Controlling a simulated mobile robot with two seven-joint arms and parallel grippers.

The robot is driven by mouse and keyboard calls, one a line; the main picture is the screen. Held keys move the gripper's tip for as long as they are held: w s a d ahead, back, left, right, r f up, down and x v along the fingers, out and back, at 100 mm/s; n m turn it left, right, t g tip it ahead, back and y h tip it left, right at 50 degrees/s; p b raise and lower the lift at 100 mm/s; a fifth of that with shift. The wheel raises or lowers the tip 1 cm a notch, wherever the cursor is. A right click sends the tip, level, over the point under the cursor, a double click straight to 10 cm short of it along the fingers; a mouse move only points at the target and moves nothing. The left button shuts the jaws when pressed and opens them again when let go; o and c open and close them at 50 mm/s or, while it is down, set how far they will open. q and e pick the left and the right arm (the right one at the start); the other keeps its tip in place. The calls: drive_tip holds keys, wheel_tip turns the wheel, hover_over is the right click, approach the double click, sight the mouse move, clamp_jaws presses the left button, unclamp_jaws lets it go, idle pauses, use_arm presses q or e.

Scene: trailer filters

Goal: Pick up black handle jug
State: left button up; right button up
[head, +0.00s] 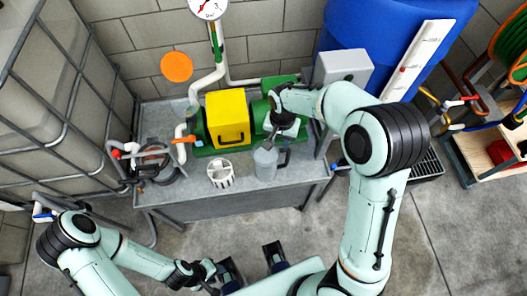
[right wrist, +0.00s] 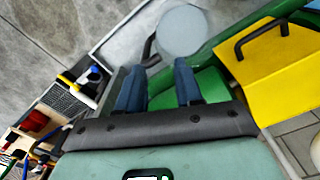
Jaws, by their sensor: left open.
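The jug (head: 265,166) is grey with a black handle (head: 284,158) on its right side. It stands upright near the front edge of the grey metal bench. In the right wrist view the jug (right wrist: 182,31) lies beyond the fingertips, with its handle (right wrist: 150,48) on the left side. My right gripper (head: 269,143) is just behind and above the jug. Its two blue fingers (right wrist: 158,68) are apart with nothing between them, and the handle is ahead of the gap. My left gripper (head: 212,274) is open, low and away from the bench; its fingers are small in view.
A white slotted basket (head: 220,173) stands left of the jug on the bench (head: 160,194). Behind are a yellow box (head: 228,119) on green pump equipment, pipes and a grey box (head: 343,66). A blue barrel (head: 375,40) stands behind right. The floor in front is partly clear.

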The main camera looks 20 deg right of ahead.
sight(279, 153)
drive_tip(key=f, duration=0.4)
drive_tip(key=f+b, duration=0.1)
drive_tip(key=f, duration=0.2)
drive_tip(key=shift+s, duration=0.35)
wheel_tip(279, 153, down, 6)
drive_tip(key=shift+w+b, duration=0.15)
drive_tip(key=shift+b, duration=0.15)
drive_tip(key=shift+a, duration=0.1)
clamp_jaws()
use_arm(q)
drive_tip(key=shift+s+f, duration=0.5)
drive_tip(key=shift+f, duration=0.3)
use_arm(e)
drive_tip(key=shift+r, duration=0.1)
